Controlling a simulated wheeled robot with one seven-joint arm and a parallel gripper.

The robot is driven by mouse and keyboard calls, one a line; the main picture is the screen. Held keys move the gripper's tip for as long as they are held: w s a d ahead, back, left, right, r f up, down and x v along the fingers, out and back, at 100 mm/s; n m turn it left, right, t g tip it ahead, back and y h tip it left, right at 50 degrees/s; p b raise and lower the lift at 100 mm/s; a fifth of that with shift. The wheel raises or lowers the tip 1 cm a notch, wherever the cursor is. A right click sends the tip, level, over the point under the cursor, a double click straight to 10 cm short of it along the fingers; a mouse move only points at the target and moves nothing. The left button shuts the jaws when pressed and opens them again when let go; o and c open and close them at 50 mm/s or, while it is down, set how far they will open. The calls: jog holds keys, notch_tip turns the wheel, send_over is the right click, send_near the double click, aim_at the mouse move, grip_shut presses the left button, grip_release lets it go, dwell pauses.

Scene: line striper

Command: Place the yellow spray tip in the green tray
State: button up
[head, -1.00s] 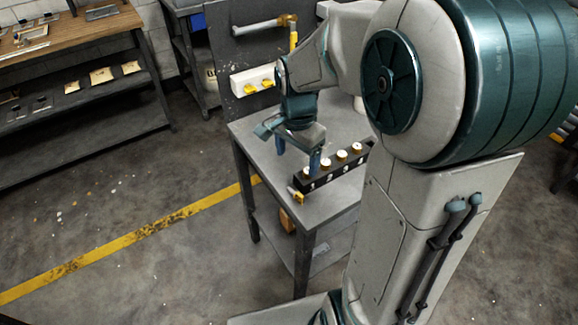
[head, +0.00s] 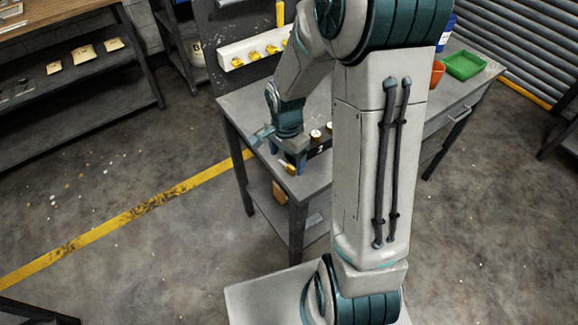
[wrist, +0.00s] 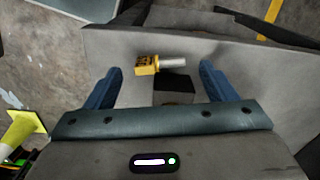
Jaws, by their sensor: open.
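The yellow spray tip (wrist: 146,65), with a silver cylindrical end, lies on the grey table between and slightly ahead of my gripper's fingers in the wrist view. My gripper (wrist: 161,70) is open, with a gap to the tip on both sides. In the head view my gripper (head: 289,161) is low over the near left corner of the table, and a bit of the yellow tip (head: 288,168) shows beside the fingers. The green tray (head: 465,65) sits at the table's far right and looks empty.
A white holder (head: 245,53) with several yellow pieces is on the back panel.

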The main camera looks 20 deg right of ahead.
aim_at(287, 167)
jog(key=shift+f, duration=1.45)
jog(key=c, duration=1.1)
